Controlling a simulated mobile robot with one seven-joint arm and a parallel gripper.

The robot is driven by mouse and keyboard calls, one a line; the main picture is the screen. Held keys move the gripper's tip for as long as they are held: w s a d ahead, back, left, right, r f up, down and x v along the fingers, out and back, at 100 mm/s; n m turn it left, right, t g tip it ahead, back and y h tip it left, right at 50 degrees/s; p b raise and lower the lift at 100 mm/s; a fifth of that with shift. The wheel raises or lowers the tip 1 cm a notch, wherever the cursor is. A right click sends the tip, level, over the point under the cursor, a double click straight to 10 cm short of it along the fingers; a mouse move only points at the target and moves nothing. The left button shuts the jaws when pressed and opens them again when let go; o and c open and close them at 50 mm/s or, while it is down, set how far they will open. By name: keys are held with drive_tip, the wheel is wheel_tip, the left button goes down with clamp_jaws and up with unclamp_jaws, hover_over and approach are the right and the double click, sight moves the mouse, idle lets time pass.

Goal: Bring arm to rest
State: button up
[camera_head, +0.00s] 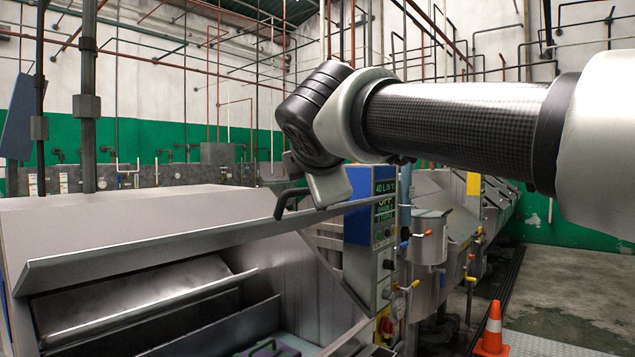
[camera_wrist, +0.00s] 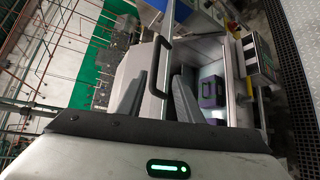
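My arm reaches in from the right of the head view, bent at a dark joint, with my gripper (camera_head: 328,187) low and in front of the machine's lid edge. In the wrist view my gripper (camera_wrist: 160,90) shows two grey fingers standing apart, with nothing held between them. A dark bar handle (camera_head: 288,203) on the metal lid (camera_head: 150,245) is close to my gripper in the head view. The handle (camera_wrist: 158,62) also shows beyond the fingers in the wrist view. I cannot tell the exact gap between them.
The dyeing machine is open below the lid; a purple object (camera_wrist: 213,100) lies inside. A blue control panel (camera_head: 383,240) stands just behind my gripper. An orange cone (camera_head: 492,330) stands on the floor at right. Thin vertical pipes (camera_head: 88,100) rise at left.

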drive_tip(key=s+d+f+m+g+h+p, duration=0.1)
drive_tip(key=s+d+f+m+g+p, duration=0.3)
drive_tip(key=s+d+f+m, duration=0.8)
drive_tip(key=s+d+f+m+g, duration=0.3)
drive_tip(key=s+f+m, duration=0.7)
drive_tip(key=f, duration=0.7)
drive_tip(key=s+g, duration=0.1)
drive_tip(key=s, duration=0.2)
drive_tip(key=shift+s+d+m+g+p, duration=0.2)
drive_tip(key=shift+s+m+g+p, duration=0.1)
drive_tip(key=shift+s+g+p, duration=0.1)
